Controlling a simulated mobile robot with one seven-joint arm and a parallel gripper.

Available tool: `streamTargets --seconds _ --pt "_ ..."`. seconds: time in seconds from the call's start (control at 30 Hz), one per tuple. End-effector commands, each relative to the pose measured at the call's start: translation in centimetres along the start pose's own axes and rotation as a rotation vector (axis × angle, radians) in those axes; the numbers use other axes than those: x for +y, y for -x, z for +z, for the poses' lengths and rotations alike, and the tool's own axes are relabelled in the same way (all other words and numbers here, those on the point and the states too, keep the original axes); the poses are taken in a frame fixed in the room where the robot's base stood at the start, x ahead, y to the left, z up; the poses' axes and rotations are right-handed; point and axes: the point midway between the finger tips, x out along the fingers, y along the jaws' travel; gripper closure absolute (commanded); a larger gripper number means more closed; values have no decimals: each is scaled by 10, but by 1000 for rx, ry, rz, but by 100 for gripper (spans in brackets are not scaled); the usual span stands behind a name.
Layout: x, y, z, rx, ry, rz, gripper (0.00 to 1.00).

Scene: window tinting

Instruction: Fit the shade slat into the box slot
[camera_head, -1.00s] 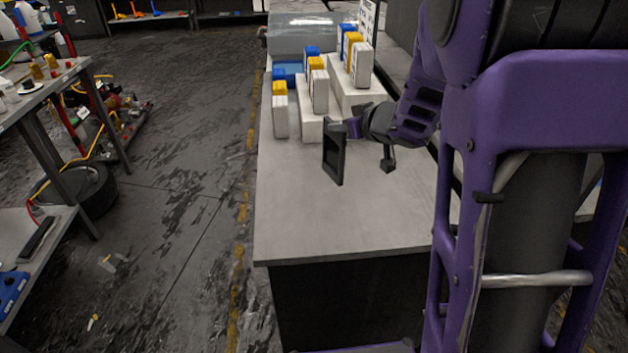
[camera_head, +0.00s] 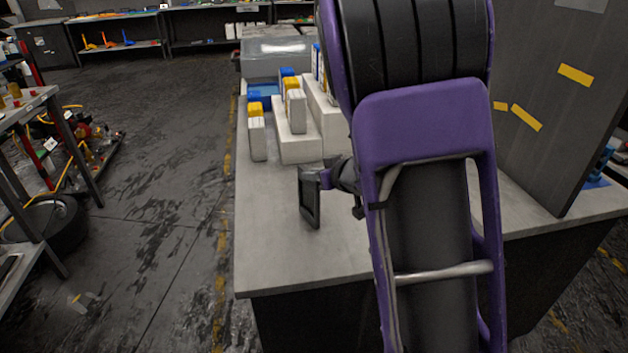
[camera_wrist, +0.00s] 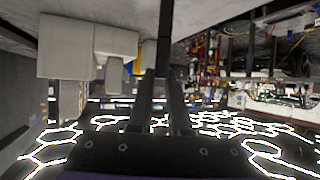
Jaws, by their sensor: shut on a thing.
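My gripper (camera_head: 326,178) is shut on a thin dark piece with a frame-like outline, which I take to be the shade slat (camera_head: 310,205). It holds the slat upright over the grey worktop, in front of the pale stepped blocks. In the wrist view my gripper (camera_wrist: 162,95) shows from behind, with the dark slat (camera_wrist: 165,40) extending from between its fingers. Small white boxes with yellow and blue parts stand by the blocks, one of them at the front left (camera_head: 257,138). I cannot make out a box slot, and my arm hides part of the worktop.
The pale stepped blocks (camera_head: 297,146) stand mid-worktop, with a grey clear-lidded case (camera_head: 275,52) behind. The worktop's (camera_head: 272,250) front left is clear. A tall dark panel (camera_head: 560,110) rises at the right. A cluttered bench (camera_head: 30,107) stands left across open floor.

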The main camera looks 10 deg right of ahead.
Motion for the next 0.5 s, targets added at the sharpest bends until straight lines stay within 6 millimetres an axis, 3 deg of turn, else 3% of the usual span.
streamTargets --seconds 0.37,0.4,0.5 --pt "0 -4 7 1 -1 1 100" --pt "0 -4 7 1 -1 1 82" --pt "0 -3 6 1 0 1 64"
